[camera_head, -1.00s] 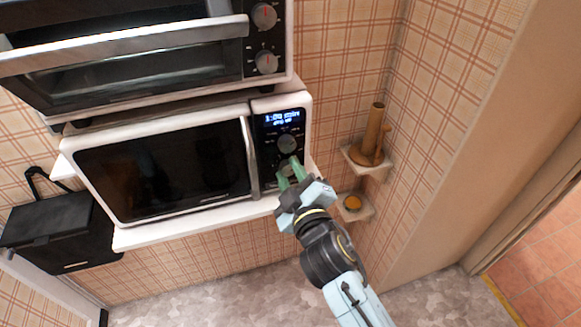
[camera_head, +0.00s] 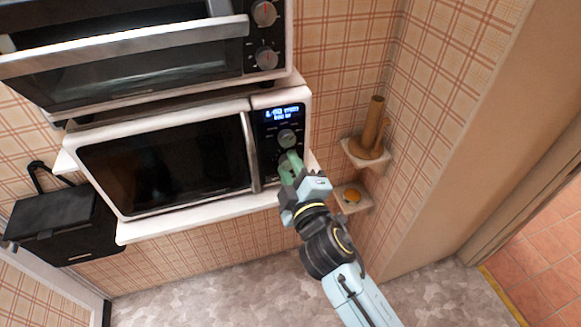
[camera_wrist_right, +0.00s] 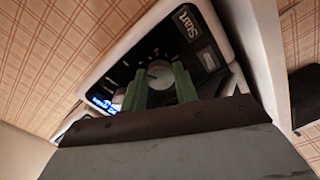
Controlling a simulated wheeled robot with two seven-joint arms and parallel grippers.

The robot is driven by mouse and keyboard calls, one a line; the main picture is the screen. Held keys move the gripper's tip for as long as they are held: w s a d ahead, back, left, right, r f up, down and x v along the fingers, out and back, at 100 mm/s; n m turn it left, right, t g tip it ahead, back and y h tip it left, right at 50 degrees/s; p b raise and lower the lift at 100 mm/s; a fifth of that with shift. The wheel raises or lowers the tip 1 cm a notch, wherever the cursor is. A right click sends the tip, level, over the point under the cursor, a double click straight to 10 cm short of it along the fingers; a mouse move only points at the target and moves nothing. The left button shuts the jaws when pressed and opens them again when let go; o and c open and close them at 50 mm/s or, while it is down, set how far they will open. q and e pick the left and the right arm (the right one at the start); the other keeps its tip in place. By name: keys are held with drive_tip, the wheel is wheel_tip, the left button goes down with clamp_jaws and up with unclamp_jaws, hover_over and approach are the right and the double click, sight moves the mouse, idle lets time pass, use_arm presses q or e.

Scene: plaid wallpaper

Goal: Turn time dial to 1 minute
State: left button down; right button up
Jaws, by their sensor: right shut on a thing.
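The white microwave (camera_head: 165,165) has a dark control panel at its right end. A lit blue display (camera_head: 282,112) tops the panel; its small text is hard to read surely. Below it is an upper grey dial (camera_head: 286,138). My right gripper (camera_head: 291,162) has its green fingers at the lower dial, which they mostly hide in the head view. In the wrist view the lower dial (camera_wrist_right: 160,73) shows between the two fingers (camera_wrist_right: 160,88), and they are shut on it. The upper dial (camera_wrist_right: 119,97) is partly hidden behind a finger. My left gripper is not in view.
A toaster oven (camera_head: 150,65) sits above the microwave. A black box (camera_head: 65,222) is at the left. Small wall shelves at the right hold a wooden holder (camera_head: 369,138) and an orange item (camera_head: 352,196). The floor in front is clear.

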drive_tip(key=o, duration=1)
drive_tip(key=shift+c, duration=0.2)
drive_tip(key=shift+s, duration=0.1)
drive_tip(key=b+v, duration=0.1)
drive_tip(key=v, duration=1.2)
drive_tip(key=shift+b, duration=0.3)
